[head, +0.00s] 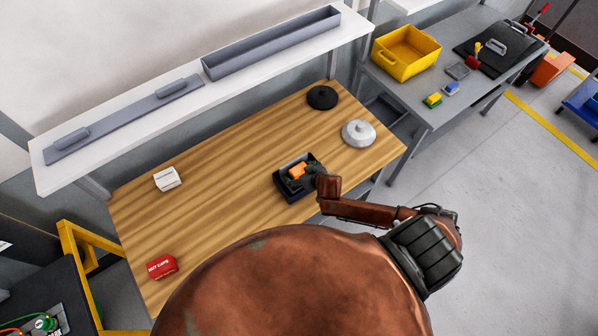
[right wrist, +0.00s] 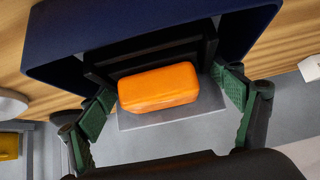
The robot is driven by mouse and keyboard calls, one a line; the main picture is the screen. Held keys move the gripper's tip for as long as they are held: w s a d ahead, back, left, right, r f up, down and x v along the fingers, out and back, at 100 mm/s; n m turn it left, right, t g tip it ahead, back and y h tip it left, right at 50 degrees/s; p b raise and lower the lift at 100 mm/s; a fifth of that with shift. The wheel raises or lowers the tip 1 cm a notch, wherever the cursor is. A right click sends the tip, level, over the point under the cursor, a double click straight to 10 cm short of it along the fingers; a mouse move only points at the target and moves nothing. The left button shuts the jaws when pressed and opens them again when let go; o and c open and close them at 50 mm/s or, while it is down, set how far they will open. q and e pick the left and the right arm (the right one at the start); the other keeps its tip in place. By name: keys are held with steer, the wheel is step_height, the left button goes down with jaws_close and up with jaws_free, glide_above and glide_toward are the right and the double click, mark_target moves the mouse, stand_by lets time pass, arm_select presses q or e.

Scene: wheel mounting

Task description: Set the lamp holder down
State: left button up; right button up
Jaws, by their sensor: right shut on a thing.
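My right gripper (head: 308,180) is over a dark box (head: 290,196) on the wooden table, at the end of the arm that comes in from the right. The orange part of the lamp holder (head: 297,171) also shows in the head view, at the box. The dark blue box wall (right wrist: 150,30) is close behind it in the right wrist view. Whether the holder touches the box floor is hidden. My left gripper is not in view.
On the wooden table (head: 220,150) are a white box (head: 167,179), a red box (head: 161,267), a black disc (head: 321,97) and a silver round part (head: 358,133). A shelf (head: 140,120) runs along the back. The table's middle left is clear. A yellow bin (head: 405,52) stands on a grey bench.

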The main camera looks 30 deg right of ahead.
steer(key=shift+f, duration=0.55)
steer(key=shift+b, duration=0.3)
steer(key=o, duration=1.3)
steer(key=shift+c, duration=0.2)
steer(key=shift+r, duration=0.2)
steer(key=v, duration=1.2)
steer(key=shift+r+p, duration=0.3)
steer(key=shift+r, duration=0.05)
